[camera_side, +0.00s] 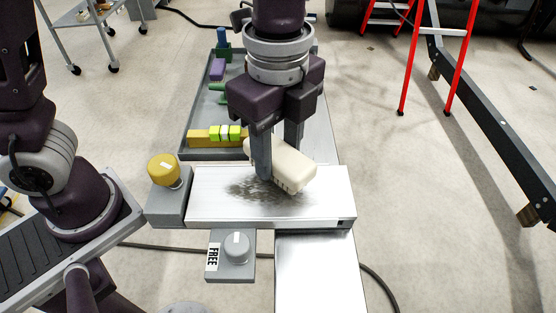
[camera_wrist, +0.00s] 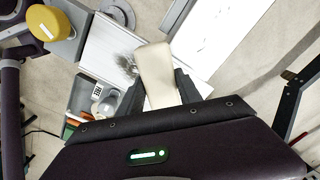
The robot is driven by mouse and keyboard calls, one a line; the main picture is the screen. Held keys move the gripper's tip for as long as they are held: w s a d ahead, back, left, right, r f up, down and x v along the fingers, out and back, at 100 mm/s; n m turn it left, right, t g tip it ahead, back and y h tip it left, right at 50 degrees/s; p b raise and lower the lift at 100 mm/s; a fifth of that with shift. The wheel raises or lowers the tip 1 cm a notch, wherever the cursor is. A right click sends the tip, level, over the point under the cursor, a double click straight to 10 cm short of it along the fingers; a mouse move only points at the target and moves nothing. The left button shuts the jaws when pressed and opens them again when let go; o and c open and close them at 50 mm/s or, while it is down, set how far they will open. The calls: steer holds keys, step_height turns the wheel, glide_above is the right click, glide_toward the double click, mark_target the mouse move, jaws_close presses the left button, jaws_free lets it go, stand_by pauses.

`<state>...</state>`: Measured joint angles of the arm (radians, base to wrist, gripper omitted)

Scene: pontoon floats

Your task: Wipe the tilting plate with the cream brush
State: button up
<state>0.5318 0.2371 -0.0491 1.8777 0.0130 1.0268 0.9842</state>
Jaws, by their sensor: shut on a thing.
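The tilting plate (camera_side: 325,205) is a pale metal slab in the middle of the side view, with a dark smudge (camera_side: 240,190) on its top. It looks about level. The cream brush (camera_side: 298,168) is a pale block with short bristles underneath, over the plate's back right part beside the smudge. My gripper (camera_side: 278,160) is shut on the brush from above, one finger on each side. I cannot tell whether the bristles touch the plate. In the wrist view the brush (camera_wrist: 155,70) lies between the fingers and hides part of the plate (camera_wrist: 105,42); some smudge (camera_wrist: 127,65) shows.
A yellow knob (camera_side: 164,170) stands left of the plate. A grey tray (camera_side: 185,130) behind holds several coloured blocks (camera_side: 215,134). A red ladder (camera_side: 405,95) stands on the floor at back right.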

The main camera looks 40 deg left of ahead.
steer(key=shift+w+a, duration=0.55)
steer(key=shift+a, duration=0.05)
steer(key=shift+w+d, duration=0.55)
steer(key=shift+d, duration=0.05)
steer(key=shift+s+d, duration=2.65)
steer(key=shift+w+d, duration=0.5)
steer(key=shift+d, duration=0.05)
steer(key=shift+w+a, duration=0.1)
steer(key=shift+w, duration=0.2)
steer(key=shift+w+a, duration=2.4)
steer(key=shift+a, duration=0.05)
steer(key=shift+w+r, duration=0.1)
steer(key=shift+r, duration=0.2)
steer(key=shift+f, duration=0.15)
step_height(320, 180, up, 6)
